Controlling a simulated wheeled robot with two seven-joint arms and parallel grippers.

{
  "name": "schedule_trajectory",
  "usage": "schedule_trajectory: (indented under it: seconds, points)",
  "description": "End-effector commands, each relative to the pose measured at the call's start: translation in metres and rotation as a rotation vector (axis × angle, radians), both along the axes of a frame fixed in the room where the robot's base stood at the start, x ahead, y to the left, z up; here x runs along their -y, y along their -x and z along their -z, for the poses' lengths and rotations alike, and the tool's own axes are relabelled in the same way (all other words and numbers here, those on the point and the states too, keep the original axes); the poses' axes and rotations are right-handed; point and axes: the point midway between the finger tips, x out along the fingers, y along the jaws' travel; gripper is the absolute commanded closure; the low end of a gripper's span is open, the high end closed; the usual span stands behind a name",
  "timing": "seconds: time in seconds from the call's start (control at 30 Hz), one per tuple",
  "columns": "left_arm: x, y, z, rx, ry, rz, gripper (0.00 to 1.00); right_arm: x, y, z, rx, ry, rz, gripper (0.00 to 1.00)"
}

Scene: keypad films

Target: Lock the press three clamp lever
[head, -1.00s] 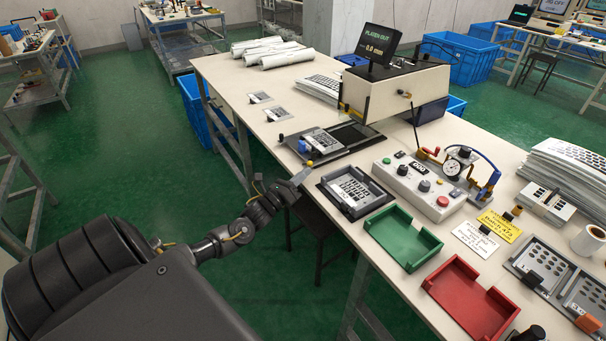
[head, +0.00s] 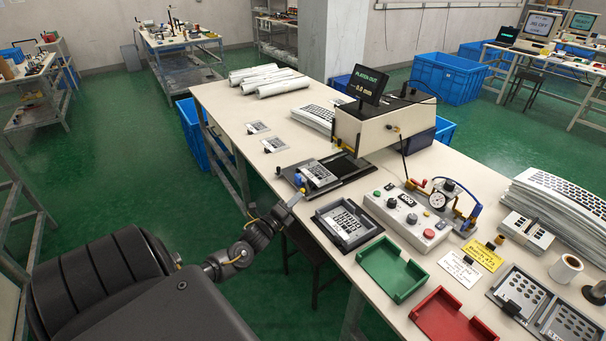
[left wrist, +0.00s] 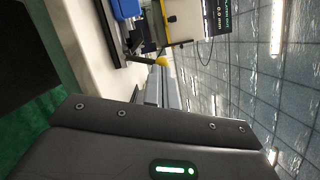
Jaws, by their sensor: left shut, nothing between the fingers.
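The press (head: 385,125) is a cream box with a dark "PLATEN OUT 0.0 mm" display (head: 369,86). Its dark platen (head: 352,166) is slid out toward the table's left edge, with a grey keypad plate (head: 319,172) on it. A blue knob (head: 299,180) stands at the platen's front corner. A small lever with a yellow knob shows in the left wrist view (left wrist: 162,60), just beyond my gripper body. My left gripper (head: 293,200) is shut and empty at the table edge beside that corner. Whether it touches the lever cannot be told. My right gripper is out of view.
A keypad frame (head: 347,224), a control box (head: 407,215) with a red button, a green tray (head: 366,272) and a red tray (head: 428,325) lie nearer along the table. Rolled films (head: 262,77) lie at the far end. Open floor lies left of the table.

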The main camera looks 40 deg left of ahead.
Motion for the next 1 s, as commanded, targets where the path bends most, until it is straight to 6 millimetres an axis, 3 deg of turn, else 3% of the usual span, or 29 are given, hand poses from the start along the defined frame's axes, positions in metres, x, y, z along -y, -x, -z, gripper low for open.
schedule_trajectory:
  seconds: [0.1,0.3,1.0]
  points:
    - [-0.003,-0.001,-0.008,-0.019,0.088,0.001,1.00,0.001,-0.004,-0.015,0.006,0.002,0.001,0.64]
    - [-0.007,-0.004,-0.010,-0.045,0.215,0.004,1.00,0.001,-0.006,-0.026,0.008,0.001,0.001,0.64]
    - [-0.007,-0.004,-0.008,-0.049,0.231,0.004,1.00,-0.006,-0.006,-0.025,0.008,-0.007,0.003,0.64]
